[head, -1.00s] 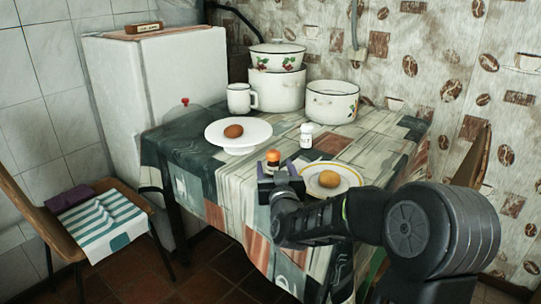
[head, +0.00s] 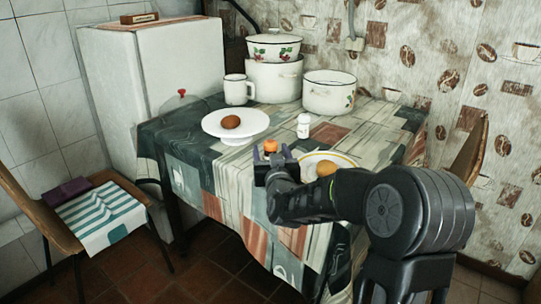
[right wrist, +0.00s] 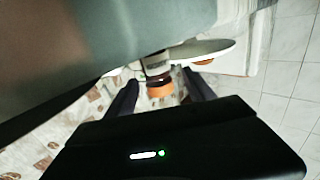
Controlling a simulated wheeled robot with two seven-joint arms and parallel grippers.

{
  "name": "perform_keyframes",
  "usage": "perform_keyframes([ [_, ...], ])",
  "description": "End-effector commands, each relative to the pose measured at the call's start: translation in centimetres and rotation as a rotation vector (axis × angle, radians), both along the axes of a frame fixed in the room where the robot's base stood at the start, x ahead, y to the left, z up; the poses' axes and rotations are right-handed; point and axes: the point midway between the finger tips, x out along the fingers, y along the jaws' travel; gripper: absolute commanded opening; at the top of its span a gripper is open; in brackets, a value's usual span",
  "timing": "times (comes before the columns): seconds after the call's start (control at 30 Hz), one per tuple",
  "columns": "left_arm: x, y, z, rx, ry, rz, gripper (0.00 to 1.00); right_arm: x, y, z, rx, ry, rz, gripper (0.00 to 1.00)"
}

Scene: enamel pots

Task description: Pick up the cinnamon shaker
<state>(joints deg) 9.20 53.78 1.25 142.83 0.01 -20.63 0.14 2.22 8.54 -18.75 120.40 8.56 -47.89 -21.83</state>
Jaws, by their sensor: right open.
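The cinnamon shaker, with an orange-brown part (head: 270,146), stands near the front of the table in the head view. My gripper hides its lower part. My right gripper (head: 272,156) is open just in front of it. In the right wrist view the shaker (right wrist: 160,87) shows between the two dark, spread fingers of the right gripper (right wrist: 161,92); I cannot tell whether they touch it. My left gripper is not in view.
A white shaker (head: 303,127) stands behind and right of my gripper. A plate with a bun (head: 326,168) is close right, partly behind my arm. A white stand (head: 225,133) holds another bun at left. A mug (head: 237,90) and enamel pots (head: 329,93) stand farther back.

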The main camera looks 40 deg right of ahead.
Motion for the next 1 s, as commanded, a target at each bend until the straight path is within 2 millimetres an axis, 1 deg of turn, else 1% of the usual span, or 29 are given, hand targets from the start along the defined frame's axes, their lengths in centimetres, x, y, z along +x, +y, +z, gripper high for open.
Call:
perform_keyframes([
  [0.3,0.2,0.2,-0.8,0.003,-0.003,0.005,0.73,3.6,-2.2,0.1,-0.001,0.000,-0.001,0.62],
  [0.37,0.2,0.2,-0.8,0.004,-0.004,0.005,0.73,4.0,-2.4,0.1,-0.001,0.000,-0.001,0.62],
  [1.0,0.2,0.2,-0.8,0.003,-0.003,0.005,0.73,4.2,-2.5,0.2,0.000,0.000,0.000,0.61],
])
